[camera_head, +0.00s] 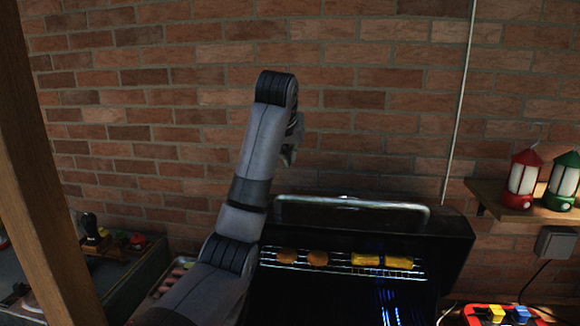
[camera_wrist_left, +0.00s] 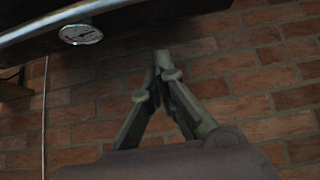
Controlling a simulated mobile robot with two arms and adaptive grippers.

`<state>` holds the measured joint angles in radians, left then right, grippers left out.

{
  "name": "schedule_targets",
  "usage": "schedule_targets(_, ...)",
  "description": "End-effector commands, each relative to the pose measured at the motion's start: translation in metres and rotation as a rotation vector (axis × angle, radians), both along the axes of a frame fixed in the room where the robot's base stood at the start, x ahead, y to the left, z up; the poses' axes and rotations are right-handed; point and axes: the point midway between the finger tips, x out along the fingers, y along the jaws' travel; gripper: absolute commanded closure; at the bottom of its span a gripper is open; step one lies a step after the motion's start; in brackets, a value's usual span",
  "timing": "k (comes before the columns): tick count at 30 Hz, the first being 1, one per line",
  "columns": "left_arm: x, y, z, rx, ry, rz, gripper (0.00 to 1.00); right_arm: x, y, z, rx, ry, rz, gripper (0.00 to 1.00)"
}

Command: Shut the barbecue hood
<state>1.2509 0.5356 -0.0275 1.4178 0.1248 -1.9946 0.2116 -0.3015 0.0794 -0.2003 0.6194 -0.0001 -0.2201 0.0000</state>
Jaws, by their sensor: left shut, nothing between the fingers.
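The barbecue hood (camera_head: 452,230) is open in the head view, with its long metal handle (camera_head: 350,202) along the top edge. Food lies on a wire rack below the handle. In the left wrist view a dark edge of the hood (camera_wrist_left: 150,14) with a round gauge (camera_wrist_left: 81,34) crosses the top left. My left gripper (camera_head: 289,152) is raised near the brick wall, above the left end of the handle and apart from it, partly hidden by my arm. In the wrist view its fingertips (camera_wrist_left: 162,62) meet with nothing between them. My right gripper is not in view.
A brick wall (camera_head: 370,70) stands behind the barbecue. A wooden post (camera_head: 38,180) stands at the left, beside a grey side counter (camera_head: 130,275). A shelf (camera_head: 500,205) with red and green lanterns is at the right. A red tray (camera_head: 500,313) sits at the lower right.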

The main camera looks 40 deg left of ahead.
Motion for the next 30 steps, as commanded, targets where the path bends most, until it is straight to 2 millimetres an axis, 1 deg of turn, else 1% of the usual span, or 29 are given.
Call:
schedule_targets(1, 0.003, 0.0, -0.009, -0.003, -0.001, -0.003, 1.0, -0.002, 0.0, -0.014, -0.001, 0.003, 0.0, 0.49)
schedule_targets(5, 0.007, 0.002, -0.017, -0.002, 0.002, -0.003, 1.0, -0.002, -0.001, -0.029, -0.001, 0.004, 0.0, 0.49)
schedule_targets(6, 0.011, 0.006, -0.015, -0.001, 0.008, -0.002, 1.0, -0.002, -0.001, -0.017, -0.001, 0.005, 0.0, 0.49)
schedule_targets(7, 0.014, 0.008, -0.019, 0.001, 0.01, -0.002, 1.0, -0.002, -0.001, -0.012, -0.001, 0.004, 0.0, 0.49)
schedule_targets(15, 0.044, 0.026, -0.059, 0.0, 0.009, -0.003, 1.0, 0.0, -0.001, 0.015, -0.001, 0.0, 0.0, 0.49)
schedule_targets(17, 0.049, 0.029, -0.067, 0.001, 0.008, -0.004, 1.0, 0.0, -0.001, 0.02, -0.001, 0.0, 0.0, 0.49)
schedule_targets(18, 0.043, 0.025, -0.068, 0.003, 0.003, -0.004, 1.0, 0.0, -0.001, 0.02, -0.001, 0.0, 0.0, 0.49)
schedule_targets(24, 0.027, 0.015, -0.076, 0.003, 0.003, -0.004, 1.0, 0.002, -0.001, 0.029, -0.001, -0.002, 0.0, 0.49)
schedule_targets(30, 0.018, 0.01, -0.081, 0.002, 0.003, -0.004, 1.0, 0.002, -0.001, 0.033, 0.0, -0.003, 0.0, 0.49)
